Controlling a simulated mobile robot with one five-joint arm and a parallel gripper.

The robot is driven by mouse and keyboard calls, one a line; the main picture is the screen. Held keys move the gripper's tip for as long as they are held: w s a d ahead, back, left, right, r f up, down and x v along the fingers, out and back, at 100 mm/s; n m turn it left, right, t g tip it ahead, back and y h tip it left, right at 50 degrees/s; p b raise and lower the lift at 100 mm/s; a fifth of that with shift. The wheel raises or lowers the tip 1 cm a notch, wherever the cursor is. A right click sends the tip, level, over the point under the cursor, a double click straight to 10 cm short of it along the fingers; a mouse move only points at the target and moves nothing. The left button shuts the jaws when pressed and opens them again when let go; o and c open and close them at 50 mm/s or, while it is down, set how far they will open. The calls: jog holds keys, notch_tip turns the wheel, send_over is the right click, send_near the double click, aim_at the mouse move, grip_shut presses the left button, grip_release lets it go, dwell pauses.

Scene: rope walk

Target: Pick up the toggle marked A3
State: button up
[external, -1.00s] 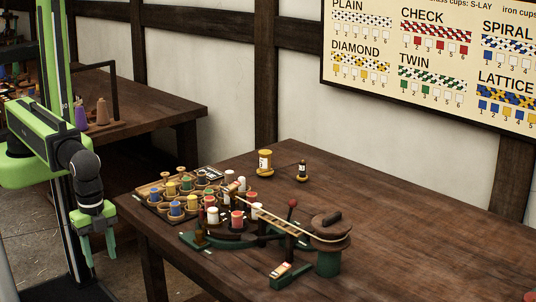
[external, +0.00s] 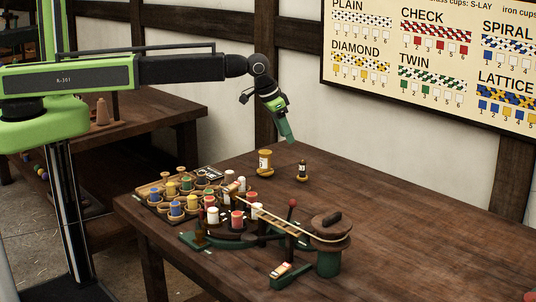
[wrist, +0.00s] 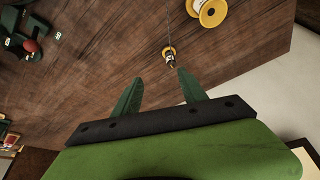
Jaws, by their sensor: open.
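A small dark peg-like piece with a pale label (external: 302,171) stands upright on the table, right of a larger yellow spool. It may be the toggle; its mark is too small to read. In the wrist view a small piece with a yellow base (wrist: 170,56), seemingly the same one, shows just beyond my fingertips, roughly between their lines. My gripper (external: 290,138) points down, above and behind these pieces, apart from them. In the wrist view my gripper (wrist: 160,76) has its two green fingers spread with nothing between them.
The yellow labelled spool (external: 265,163) stands close to the small piece. A rack of coloured spools (external: 170,197) and a green-based rope device (external: 245,236) with a red-knobbed lever fill the table's left and front. A wall chart (external: 435,60) hangs behind.

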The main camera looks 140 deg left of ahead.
jog(key=a, duration=0.3)
jog(key=b, duration=1.1)
send_over(306, 176)
jog(key=d, duration=0.2)
jog(key=f, duration=1)
jog(key=shift+s+a+f, duration=0.15)
jog(key=shift+s+f, duration=0.1)
jog(key=shift+s, duration=0.1)
jog(key=shift+a+f, duration=0.15)
jog(key=shift+f, duration=0.05)
jog(key=b+x, duration=0.5)
jog(key=shift+s+f, duration=0.2)
jog(key=shift+f, duration=0.05)
jog(key=shift+r, duration=0.2)
grip_shut()
